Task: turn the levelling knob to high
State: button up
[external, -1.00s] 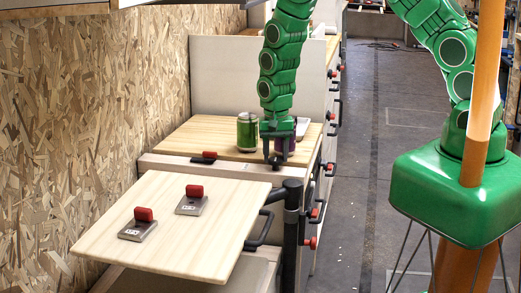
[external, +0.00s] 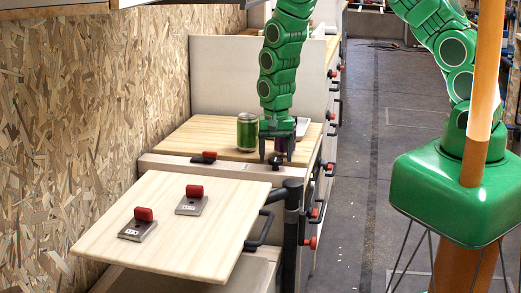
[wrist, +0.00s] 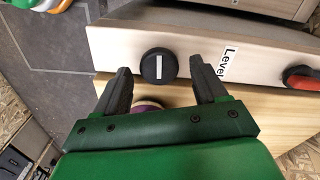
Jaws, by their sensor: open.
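The levelling knob (wrist: 159,66) is a round black knob with a white line across its top, on a pale wooden strip in the wrist view. A label beginning "Level" (wrist: 229,63) is beside it. In the external view the dark knob (external: 276,159) shows small between my fingertips. My green gripper (wrist: 160,76) is open and points down, with one dark finger on each side of the knob. I cannot tell whether either finger touches it. The gripper also shows in the external view (external: 276,161), over the front strip of the wooden counter.
A green can (external: 247,132) stands left of my gripper. A purple object (wrist: 149,106) is partly hidden by the gripper. A red-handled switch (external: 204,157) sits on the same strip. A nearer board (external: 190,237) carries two more red switches. The aisle on the right is clear.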

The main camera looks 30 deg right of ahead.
aim_at(276, 158)
jog(key=shift+r, duration=3.85)
jog(key=shift+r, duration=0.1)
jog(key=s+d+r+n+g, duration=0.1)
jog(key=s+d+r+n, duration=0.1)
jog(key=s+d+r, duration=0.65)
jog(key=s+d+r+n, duration=0.1)
jog(key=s+d+r, duration=0.2)
jog(key=d+r, duration=0.55)
jog(key=s+d+r+n, duration=0.1)
jog(key=s+d+r, duration=0.1)
jog(key=s, duration=0.5)
jog(key=s+d+r+n, duration=0.1)
jog(key=s+d+r, duration=0.1)
jog(key=s+r, duration=0.3)
jog(key=s+d+r, duration=0.2)
jog(key=s+r, duration=0.1)
jog(key=s, duration=0.7)
jog(key=shift+d+r+n+g, duration=0.15)
jog(key=shift+d+n+g, duration=0.25)
